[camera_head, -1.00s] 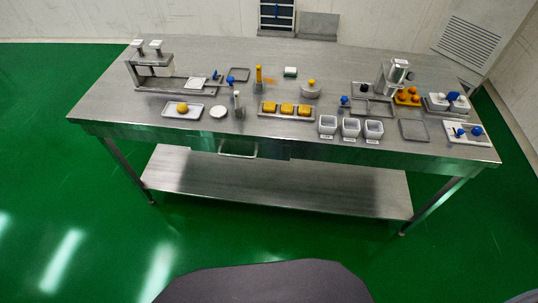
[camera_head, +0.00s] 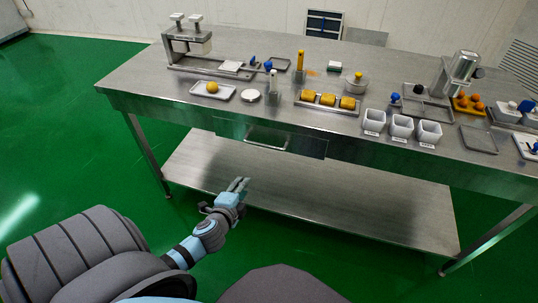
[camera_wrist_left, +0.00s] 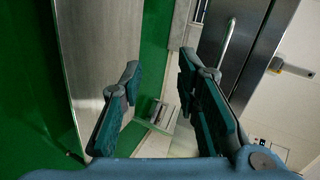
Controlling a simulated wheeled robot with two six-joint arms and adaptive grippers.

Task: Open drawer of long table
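The long steel table (camera_head: 130,85) stands in front of me. Its drawer (camera_head: 305,147) sits under the front edge of the top and appears closed. A bar handle (camera_head: 267,143) is on the drawer front; it also shows at upper right in the left wrist view (camera_wrist_left: 227,42). My left gripper (camera_head: 240,184) is below and a little left of the handle, apart from it. In the left wrist view its two fingers (camera_wrist_left: 160,75) are spread, with nothing held between them. My right gripper is in neither view.
A lower shelf (camera_head: 350,205) runs under the table. The top carries a press (camera_head: 187,42), trays, yellow blocks (camera_head: 328,100), white cups (camera_head: 402,127) and a steel machine (camera_head: 460,72). The green floor (camera_head: 60,130) is clear at the left.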

